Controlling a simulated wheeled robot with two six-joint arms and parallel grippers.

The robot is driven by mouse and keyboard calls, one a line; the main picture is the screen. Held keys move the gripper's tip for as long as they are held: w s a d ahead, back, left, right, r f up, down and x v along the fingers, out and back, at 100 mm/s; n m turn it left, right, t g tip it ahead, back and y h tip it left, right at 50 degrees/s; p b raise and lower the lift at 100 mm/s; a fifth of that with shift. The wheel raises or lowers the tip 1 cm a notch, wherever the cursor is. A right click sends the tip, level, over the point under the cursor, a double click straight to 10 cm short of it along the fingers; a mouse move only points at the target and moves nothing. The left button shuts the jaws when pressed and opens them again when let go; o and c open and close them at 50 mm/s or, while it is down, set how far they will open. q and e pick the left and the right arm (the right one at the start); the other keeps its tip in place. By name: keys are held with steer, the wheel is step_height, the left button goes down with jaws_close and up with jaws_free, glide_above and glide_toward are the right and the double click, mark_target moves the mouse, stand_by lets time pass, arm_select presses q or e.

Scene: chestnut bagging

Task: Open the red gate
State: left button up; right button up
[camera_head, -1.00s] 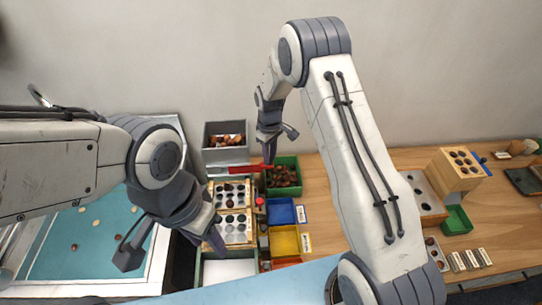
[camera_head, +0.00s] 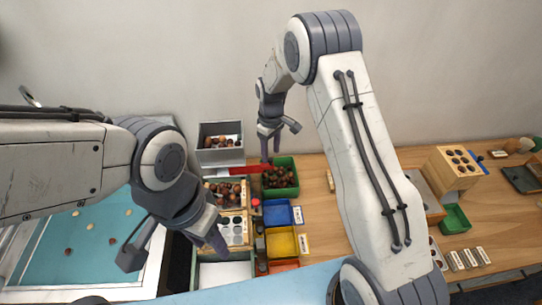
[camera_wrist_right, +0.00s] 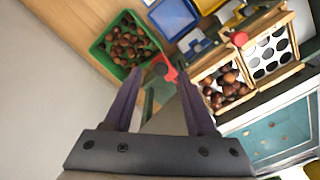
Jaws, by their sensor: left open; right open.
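The red gate (camera_head: 248,170) is a flat red strip below the grey hopper box (camera_head: 219,156), its right end near the green bin. In the right wrist view its red end (camera_wrist_right: 167,70) shows between and just past my right fingertips. My right gripper (camera_head: 270,155) is open above that end, and its open fingers also show in the right wrist view (camera_wrist_right: 161,85). I cannot tell whether they touch the gate. Chestnuts (camera_head: 226,192) lie on the upper wooden tray below the hopper, and some remain in the hopper. My left gripper (camera_head: 172,245) is open and empty at the left.
A green bin of chestnuts (camera_head: 280,190) stands right of the gate. Blue (camera_head: 278,222) and yellow (camera_head: 282,257) trays sit in front of it. A blue-floored tray (camera_head: 88,262) is at the left. A wooden holed block (camera_head: 440,172) stands at the right.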

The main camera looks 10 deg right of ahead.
step_height(320, 180, up, 8)
steer(key=b, duration=0.2)
steer(key=shift+r, duration=0.2)
stand_by(0.8)
